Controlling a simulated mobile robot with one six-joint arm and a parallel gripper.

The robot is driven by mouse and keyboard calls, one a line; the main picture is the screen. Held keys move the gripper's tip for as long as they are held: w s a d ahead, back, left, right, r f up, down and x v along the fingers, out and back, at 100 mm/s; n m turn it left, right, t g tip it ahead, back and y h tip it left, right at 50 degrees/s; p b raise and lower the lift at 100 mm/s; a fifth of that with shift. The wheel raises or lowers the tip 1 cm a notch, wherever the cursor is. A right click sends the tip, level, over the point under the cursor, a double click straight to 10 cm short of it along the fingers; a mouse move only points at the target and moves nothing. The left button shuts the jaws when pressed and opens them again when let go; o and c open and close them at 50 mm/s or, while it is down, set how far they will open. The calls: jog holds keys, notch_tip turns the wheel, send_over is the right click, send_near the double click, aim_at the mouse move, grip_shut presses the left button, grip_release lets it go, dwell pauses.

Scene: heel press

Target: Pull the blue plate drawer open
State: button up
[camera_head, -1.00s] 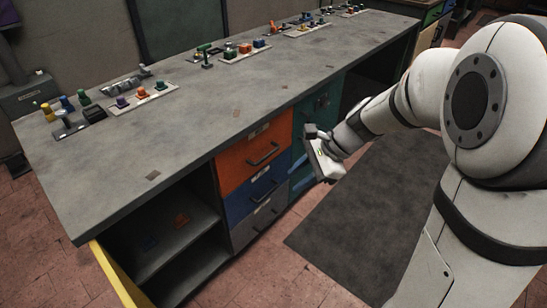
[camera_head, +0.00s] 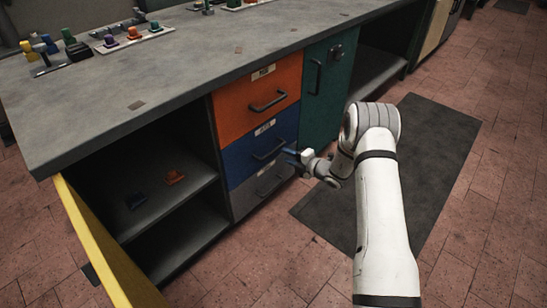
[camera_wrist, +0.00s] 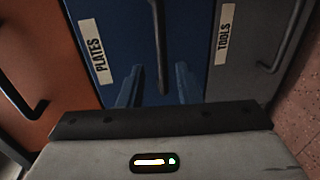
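The blue plate drawer (camera_head: 238,166) is shut, between the orange drawer above and the grey drawer below. It also fills the middle of the wrist view (camera_wrist: 190,30), with a white label reading PLATES (camera_wrist: 104,60). Its dark bar handle (camera_head: 268,151) shows in the wrist view (camera_wrist: 161,40) between the lines of my two fingers. My gripper (camera_head: 291,157) is in front of the drawer's right side, close to the handle. In the wrist view its two blue fingers (camera_wrist: 158,88) are apart, with nothing gripped. I cannot tell whether the fingertips reach past the bar.
The orange drawer (camera_head: 235,111) and grey drawer (camera_head: 245,197) are shut. A green door (camera_head: 318,110) with a handle is to the right. A yellow panel (camera_head: 100,250) stands out beside the open shelves at left. Floor in front is clear, with a dark mat (camera_head: 425,160).

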aim_at(275, 149)
jog(key=b+x, duration=0.2)
jog(key=x, duration=0.5)
jog(key=shift+w+a+f+b, duration=0.15)
jog(key=shift+w+a+b, duration=0.1)
jog(key=shift+w+b, duration=0.1)
jog(key=shift+s, duration=0.1)
grip_shut()
